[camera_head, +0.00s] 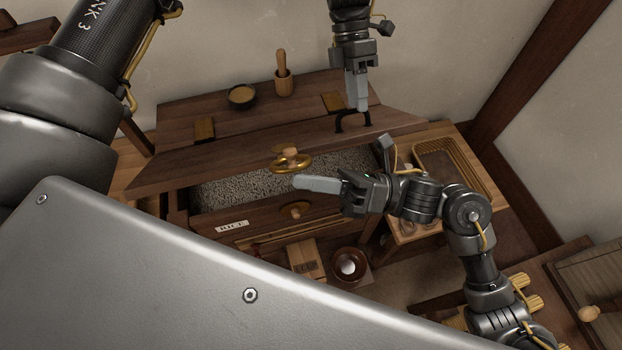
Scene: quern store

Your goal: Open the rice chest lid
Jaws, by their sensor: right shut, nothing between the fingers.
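The rice chest (262,220) stands in the middle of the view, with a label on its front. Its wooden lid (230,165) is raised at the front, and grey-white grain shows in the gap below. A brass ring (291,164) sits on the lid's front, and a black U-shaped handle (352,121) is at its right end. My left gripper (358,104) points down at the black handle; its fingers overlap in view, so its grip cannot be told. My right gripper (300,184) is shut and empty, its fingers pointing left in front of the gap, just below the ring.
A bowl (242,96) and a wooden mortar with pestle (283,83) stand on the chest's back top. A woven tray (455,172) is to the right. A small bowl with a white item (348,268) is below. My own arm and body cover the left and lower front.

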